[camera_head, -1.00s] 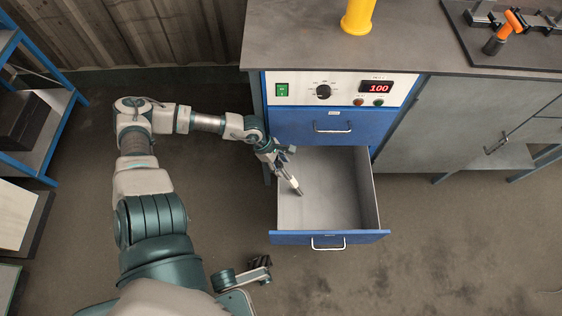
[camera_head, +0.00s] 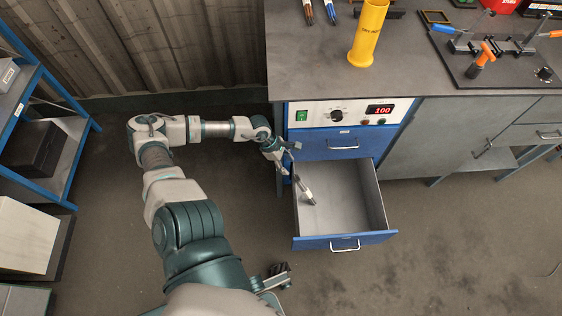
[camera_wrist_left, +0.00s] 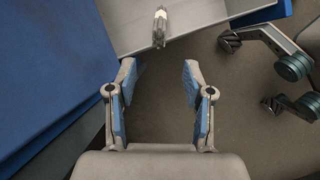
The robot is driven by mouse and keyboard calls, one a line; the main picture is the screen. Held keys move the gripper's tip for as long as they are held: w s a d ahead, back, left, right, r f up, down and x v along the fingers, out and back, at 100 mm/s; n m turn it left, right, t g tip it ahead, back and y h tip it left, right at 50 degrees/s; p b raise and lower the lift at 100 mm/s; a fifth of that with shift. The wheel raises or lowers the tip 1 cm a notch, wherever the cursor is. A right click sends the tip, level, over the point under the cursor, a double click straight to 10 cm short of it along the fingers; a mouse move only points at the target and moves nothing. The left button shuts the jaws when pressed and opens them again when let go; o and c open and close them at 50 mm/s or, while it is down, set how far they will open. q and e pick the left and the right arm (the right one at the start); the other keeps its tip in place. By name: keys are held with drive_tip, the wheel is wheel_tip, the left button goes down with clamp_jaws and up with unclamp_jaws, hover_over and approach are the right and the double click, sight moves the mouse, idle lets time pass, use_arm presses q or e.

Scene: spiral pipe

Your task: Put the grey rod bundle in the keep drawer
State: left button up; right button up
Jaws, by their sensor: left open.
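The grey rod bundle (camera_head: 306,191) shows at the left side of the open drawer (camera_head: 345,243), with its lower right end over the drawer floor. Its upper left end overlaps the left wall; I cannot tell whether it leans on that rim. In the left wrist view, the bundle (camera_wrist_left: 159,27) lies beyond the fingertips, with its near end across the drawer edge (camera_wrist_left: 190,31). My left gripper (camera_head: 288,158) is just up and left of the bundle. In its wrist view, the gripper (camera_wrist_left: 160,72) is open, with nothing between its fingers. My right gripper is not seen.
A shut blue drawer (camera_head: 340,146) sits above the open one, below a control panel (camera_head: 345,113). A yellow cylinder (camera_head: 368,35) and clamps (camera_head: 484,57) stand on the bench top (camera_head: 430,70). A blue shelf rack (camera_head: 60,190) is at left. Floor right of the drawer is clear.

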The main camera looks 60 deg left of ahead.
use_arm(q)
drive_tip(key=s+d+r+n+t+h, duration=0.15)
drive_tip(key=d+n+h, duration=0.25)
drive_tip(key=d, duration=0.7)
drive_tip(key=s+d+r+n+t+h, duration=0.1)
drive_tip(key=s+d+n+t+h, duration=0.25)
drive_tip(key=d, duration=0.65)
drive_tip(key=w+d+r+n+t+y, duration=0.1)
drive_tip(key=d+r+n+t, duration=0.2)
drive_tip(key=r+n+t, duration=0.2)
drive_tip(key=w+d+r+n+t+y, duration=0.1)
drive_tip(key=d+r+n+t, duration=0.3)
drive_tip(key=r+n, duration=0.6)
drive_tip(key=w+d+r+n+t+y, duration=0.1)
drive_tip(key=d+r+n+t+y, duration=0.2)
drive_tip(key=n, duration=1.8)
wheel_tip(320, 180, up, 6)
drive_tip(key=d+t, duration=0.1)
drive_tip(key=t, duration=0.2)
drive_tip(key=shift+d+f, duration=0.15)
drive_tip(key=shift+d, duration=0.1)
drive_tip(key=shift+d, duration=0.15)
